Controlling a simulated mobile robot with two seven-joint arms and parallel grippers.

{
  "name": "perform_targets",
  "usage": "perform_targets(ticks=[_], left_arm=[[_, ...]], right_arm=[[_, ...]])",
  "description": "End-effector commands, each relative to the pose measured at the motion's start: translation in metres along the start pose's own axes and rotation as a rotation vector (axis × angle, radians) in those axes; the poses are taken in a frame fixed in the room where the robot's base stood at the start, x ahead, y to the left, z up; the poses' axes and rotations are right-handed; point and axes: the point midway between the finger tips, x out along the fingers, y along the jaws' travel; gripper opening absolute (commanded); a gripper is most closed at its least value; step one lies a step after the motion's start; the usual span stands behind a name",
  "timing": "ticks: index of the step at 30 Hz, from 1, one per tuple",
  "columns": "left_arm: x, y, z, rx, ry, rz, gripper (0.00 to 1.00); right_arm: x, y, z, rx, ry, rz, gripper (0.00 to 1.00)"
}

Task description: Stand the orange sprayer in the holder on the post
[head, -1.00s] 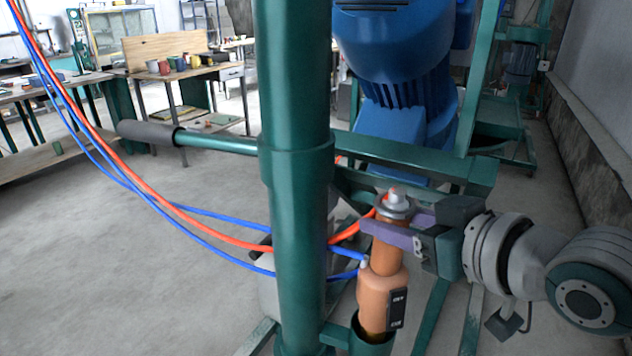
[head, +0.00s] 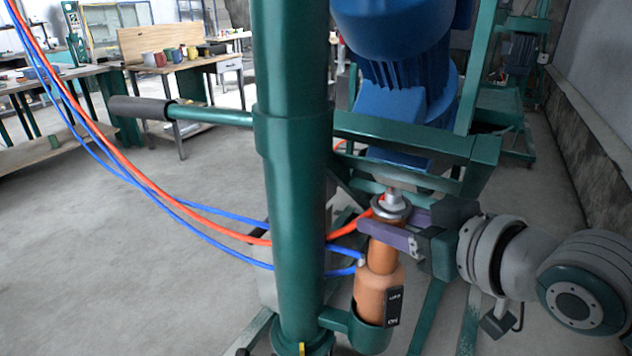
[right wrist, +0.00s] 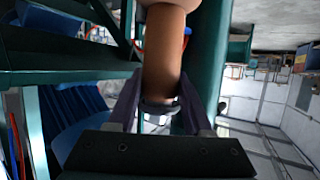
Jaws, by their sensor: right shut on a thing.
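The orange sprayer (head: 379,285) stands upright beside the green post (head: 298,220) in the head view. Its lower end is inside the green cup-shaped holder (head: 371,338), which a short arm joins to the post. My right gripper (head: 390,236) is shut on the sprayer's neck, just below its grey top. In the right wrist view the sprayer (right wrist: 164,65) shows between the two purple-grey fingers. The sprayer's bottom is hidden in the holder. My left gripper is in neither view.
Red and blue hoses (head: 190,208) hang from the upper left and run behind the post to the sprayer. A blue motor (head: 405,100) on a green frame stands behind. A handle (head: 180,112) sticks out left from the post. Floor at left is clear.

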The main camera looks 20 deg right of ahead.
Motion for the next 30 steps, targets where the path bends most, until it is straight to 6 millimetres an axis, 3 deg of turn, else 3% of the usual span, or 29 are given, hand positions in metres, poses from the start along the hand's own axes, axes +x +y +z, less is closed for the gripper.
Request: perform_targets(ticks=[20,21,30], left_arm=[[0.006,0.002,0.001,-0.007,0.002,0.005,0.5],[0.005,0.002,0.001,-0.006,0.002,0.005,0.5],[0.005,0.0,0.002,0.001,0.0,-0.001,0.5]], right_arm=[[0.004,0.0,0.006,0.0,0.008,0.0,0.0],[0.004,0.0,0.005,0.0,0.009,0.0,0.53],[0.004,0.0,0.007,0.0,0.003,0.0,0.85]])
